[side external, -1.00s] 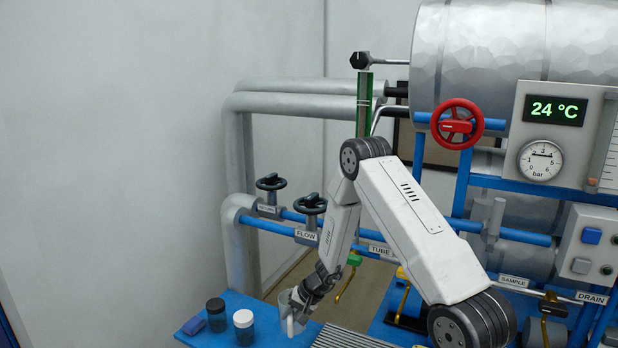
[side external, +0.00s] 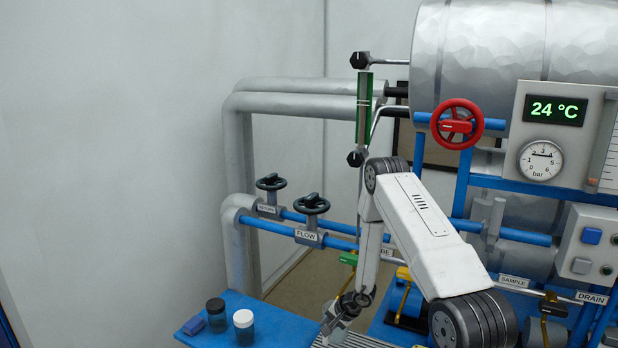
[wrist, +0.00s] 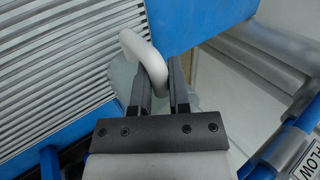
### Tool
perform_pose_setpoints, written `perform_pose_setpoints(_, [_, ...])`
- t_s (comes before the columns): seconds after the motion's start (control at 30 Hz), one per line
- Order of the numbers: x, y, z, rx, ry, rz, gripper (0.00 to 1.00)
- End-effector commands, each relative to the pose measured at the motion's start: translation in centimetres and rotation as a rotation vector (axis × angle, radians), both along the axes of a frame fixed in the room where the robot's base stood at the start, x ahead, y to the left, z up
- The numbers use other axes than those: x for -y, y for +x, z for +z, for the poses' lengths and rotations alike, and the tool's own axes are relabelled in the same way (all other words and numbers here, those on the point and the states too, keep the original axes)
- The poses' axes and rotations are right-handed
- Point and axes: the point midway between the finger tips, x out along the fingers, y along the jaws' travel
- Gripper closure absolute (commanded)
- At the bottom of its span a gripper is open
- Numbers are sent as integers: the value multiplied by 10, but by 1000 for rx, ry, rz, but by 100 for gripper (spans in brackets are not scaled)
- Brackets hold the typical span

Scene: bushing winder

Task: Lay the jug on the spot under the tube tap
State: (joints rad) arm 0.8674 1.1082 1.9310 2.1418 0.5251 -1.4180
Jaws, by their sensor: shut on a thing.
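My gripper (wrist: 160,78) is shut on the white handle (wrist: 142,52) of the jug in the wrist view. The jug's pale, see-through body (wrist: 121,80) shows behind and beside the fingers, mostly hidden. In the side view my gripper (side external: 340,308) is low over the slatted grate, and the jug shows only as a small pale patch at its lower left. The tube tap, with a green handle (side external: 348,258) and a brass-coloured part below, is just above and beside my wrist. Its label is partly covered by my arm. The spot under it cannot be made out.
On the blue bench (side external: 262,308) at left stand a dark-lidded jar (side external: 216,315), a white-lidded jar (side external: 244,327) and a blue block (side external: 194,325). The slatted grate (wrist: 55,60) lies beside the bench. A yellow-handled sample tap (side external: 403,273) is to the right.

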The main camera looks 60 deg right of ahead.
Motion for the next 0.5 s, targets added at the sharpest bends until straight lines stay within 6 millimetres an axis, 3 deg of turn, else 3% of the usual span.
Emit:
perform_pose_setpoints(0.27, [0, -1, -3, 0, 0, -2, 100])
perform_pose_setpoints(0.5, [0, -1, -20, -1, 2, -2, 100])
